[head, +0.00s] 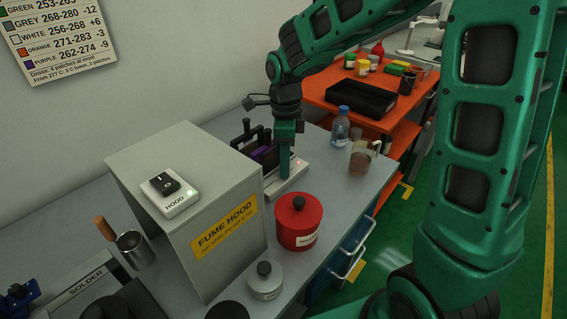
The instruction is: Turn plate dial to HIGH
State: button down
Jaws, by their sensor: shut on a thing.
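My gripper (284,174) points down at the far end of the bench, over a pale low block (296,172). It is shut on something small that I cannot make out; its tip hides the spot. No plate dial or HIGH mark can be read in the head view. A grey fume hood (228,231) with a yellow label stands left of my gripper and hides what is inside it. A white HOOD switch box (170,195) with a black rocker sits on its top.
Dark and purple upright pieces (263,153) stand just left of my gripper. A red lidded pot (299,221), a water bottle (340,126) and a glass jug (361,158) stand nearby. A grey lidded jar (265,281) is in front. An orange cart (325,88) stands behind.

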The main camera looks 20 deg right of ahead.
jog(key=shift+w+a+r+m, duration=0.1)
jog(key=shift+w+m, duration=0.15)
jog(key=shift+m, duration=0.35)
jog(key=c, duration=1.6)
grip_release()
jog(key=shift+s, duration=0.2)
jog(key=shift+w+r, duration=0.2)
jog(key=shift+r, duration=1.75)
jog(key=shift+w+r, duration=0.15)
jog(key=shift+r, duration=1.8)
